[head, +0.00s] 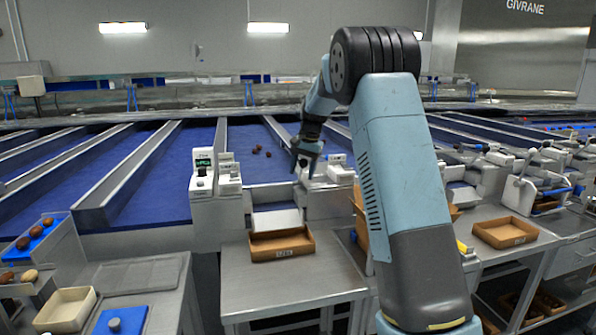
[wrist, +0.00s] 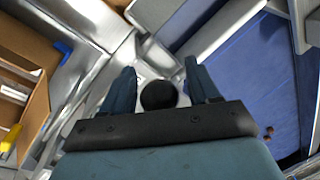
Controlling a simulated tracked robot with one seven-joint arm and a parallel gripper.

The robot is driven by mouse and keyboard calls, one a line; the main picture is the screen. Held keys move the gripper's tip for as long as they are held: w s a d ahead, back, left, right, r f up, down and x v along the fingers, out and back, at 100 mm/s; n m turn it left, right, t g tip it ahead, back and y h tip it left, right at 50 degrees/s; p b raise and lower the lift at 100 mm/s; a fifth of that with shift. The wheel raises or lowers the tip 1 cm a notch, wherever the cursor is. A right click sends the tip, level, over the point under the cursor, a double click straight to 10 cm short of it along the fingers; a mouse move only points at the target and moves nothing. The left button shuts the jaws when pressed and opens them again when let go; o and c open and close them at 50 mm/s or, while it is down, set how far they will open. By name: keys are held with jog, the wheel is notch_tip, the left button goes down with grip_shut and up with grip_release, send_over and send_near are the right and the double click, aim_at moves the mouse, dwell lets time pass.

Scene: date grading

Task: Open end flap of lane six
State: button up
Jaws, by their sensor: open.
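My gripper (head: 307,160) hangs over the end of a blue-belted lane, beside a white-topped metal unit (head: 318,183). In the wrist view my gripper (wrist: 160,68) is open, its two fingers apart. A round black knob (wrist: 158,94) shows between the fingers, with a gap on each side; I cannot tell its height relative to the fingertips. In the head view a pale sloping plate (head: 277,220) closes off a lane end above a cardboard tray (head: 282,243). No lane number is readable, so I cannot tell which flap belongs to lane six.
White boxes (head: 202,172) stand at the lane ends. A few dates (head: 257,150) lie on the blue belt (head: 240,165). Metal dividers (head: 130,170) separate the lanes. An open cardboard box (wrist: 38,100) stands left in the wrist view. The steel table (head: 290,285) has free room in front.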

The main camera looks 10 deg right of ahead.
grip_shut()
dwell(0.6)
